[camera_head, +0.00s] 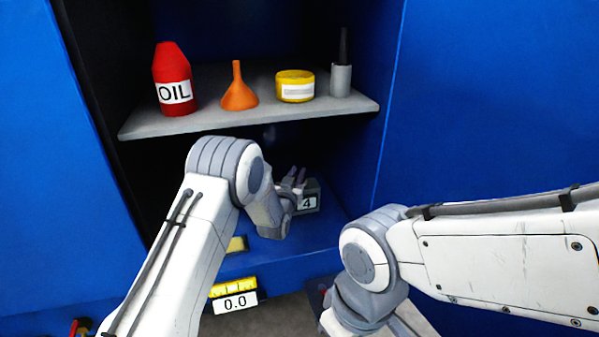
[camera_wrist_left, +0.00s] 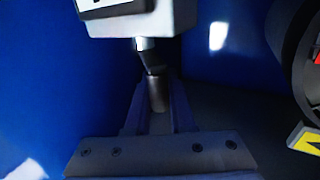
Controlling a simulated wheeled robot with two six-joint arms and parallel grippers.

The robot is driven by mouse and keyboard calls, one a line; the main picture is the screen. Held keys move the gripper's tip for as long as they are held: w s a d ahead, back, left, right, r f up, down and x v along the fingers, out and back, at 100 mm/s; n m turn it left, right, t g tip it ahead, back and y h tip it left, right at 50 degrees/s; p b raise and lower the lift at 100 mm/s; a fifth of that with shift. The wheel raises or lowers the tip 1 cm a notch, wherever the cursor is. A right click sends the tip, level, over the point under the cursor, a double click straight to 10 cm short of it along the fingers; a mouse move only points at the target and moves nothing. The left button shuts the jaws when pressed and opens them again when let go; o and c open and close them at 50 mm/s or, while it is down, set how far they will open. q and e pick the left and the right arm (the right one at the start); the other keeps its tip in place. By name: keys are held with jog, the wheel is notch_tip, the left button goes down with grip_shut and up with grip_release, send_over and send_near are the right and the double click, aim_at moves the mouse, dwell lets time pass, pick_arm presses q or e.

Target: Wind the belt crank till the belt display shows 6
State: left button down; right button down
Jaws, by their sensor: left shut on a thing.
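In the left wrist view, the left gripper (camera_wrist_left: 157,105) is shut on a grey cylindrical crank handle (camera_wrist_left: 157,90). A thin bent rod runs from the handle up to the grey box (camera_wrist_left: 145,22), whose display is cut off at the top edge. My left forearm hides part of the cabinet floor. My right arm is at the lower right, and its gripper does not show.
A shelf (camera_head: 222,121) above my left wrist holds a red oil bottle (camera_head: 173,78), an orange funnel (camera_head: 239,97), a yellow tin (camera_head: 295,86) and a grey tube (camera_head: 341,80). A second display reading 0.0 (camera_head: 235,302) is at the cabinet's lower front. Blue cabinet walls flank the opening.

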pick_arm(q)
jog(key=m+g+h, duration=0.1)
jog(key=m+h, duration=0.1)
jog(key=w+m+g+h+p, duration=0.1)
jog(key=h, duration=0.2)
jog(key=a+m+g+h, duration=0.1)
jog(key=m+h, duration=0.1)
jog(key=shift+w+m+g+h, duration=0.15)
jog(key=shift+m+g+h, duration=0.15)
jog(key=shift+g+h, duration=0.1)
jog(key=m+g+h, duration=0.2)
jog(key=g, duration=0.1)
jog(key=shift+w+d+m+h, duration=0.1)
jog(key=shift+w+m+h, duration=0.15)
jog(key=shift+m+h, duration=0.15)
jog(key=shift+d+m+g+h, duration=0.15)
jog(key=shift+m+g+h, duration=0.45)
jog(key=shift+g, duration=0.3)
jog(key=shift+d, duration=0.1)
jog(key=c, duration=0.8)
grip_release()
jog(key=shift+d+r, duration=0.1)
jog(key=shift+o, duration=0.2)
jog(key=shift+a, duration=0.2)
